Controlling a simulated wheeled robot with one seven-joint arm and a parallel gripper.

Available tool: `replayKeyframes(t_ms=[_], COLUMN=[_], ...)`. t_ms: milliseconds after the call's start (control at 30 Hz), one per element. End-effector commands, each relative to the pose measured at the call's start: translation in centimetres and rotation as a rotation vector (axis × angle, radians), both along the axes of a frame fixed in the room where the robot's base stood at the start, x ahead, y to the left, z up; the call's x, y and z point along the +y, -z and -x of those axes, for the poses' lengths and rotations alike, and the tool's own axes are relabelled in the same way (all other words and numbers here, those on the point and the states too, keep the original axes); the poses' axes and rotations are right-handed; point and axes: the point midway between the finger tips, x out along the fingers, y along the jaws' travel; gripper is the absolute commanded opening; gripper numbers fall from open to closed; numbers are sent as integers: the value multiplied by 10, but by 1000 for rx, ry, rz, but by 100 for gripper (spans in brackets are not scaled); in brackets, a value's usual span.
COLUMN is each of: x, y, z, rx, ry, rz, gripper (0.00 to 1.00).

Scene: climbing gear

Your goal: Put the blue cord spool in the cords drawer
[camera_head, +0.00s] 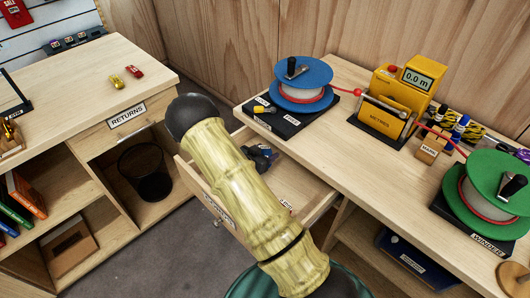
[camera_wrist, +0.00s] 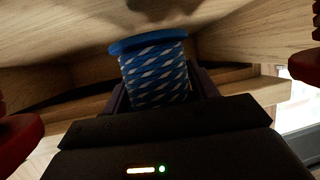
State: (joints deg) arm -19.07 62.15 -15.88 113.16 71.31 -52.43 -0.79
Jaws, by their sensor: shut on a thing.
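The blue cord spool (camera_wrist: 155,75), with blue-and-white patterned cord and a blue flange, is held between the dark fingers of my gripper (camera_wrist: 160,95) in the wrist view. Pale wood lies close beyond the flange; I cannot tell whether they touch. In the head view my bamboo-patterned arm crosses an open drawer (camera_head: 310,191), hiding part of its front and its label. My gripper and the spool are not clearly seen there. A small dark-blue thing (camera_head: 262,156) shows inside the drawer beside my arm; I cannot tell what it is.
The bench above the drawer carries a blue-flanged reel (camera_head: 303,72), a yellow metre counter (camera_head: 402,90) and a green winder reel (camera_head: 490,185).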

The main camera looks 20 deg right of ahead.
Motion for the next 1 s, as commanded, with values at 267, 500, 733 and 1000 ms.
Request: replayKeyframes(t_ms=[267,500,733,1000], x=[0,0,0,0], y=[8,10,10,3], z=[0,0,0,0], rx=[0,0,0,-1], ry=[0,0,0,0], rz=[0,0,0,0], gripper=[34,62,80,80])
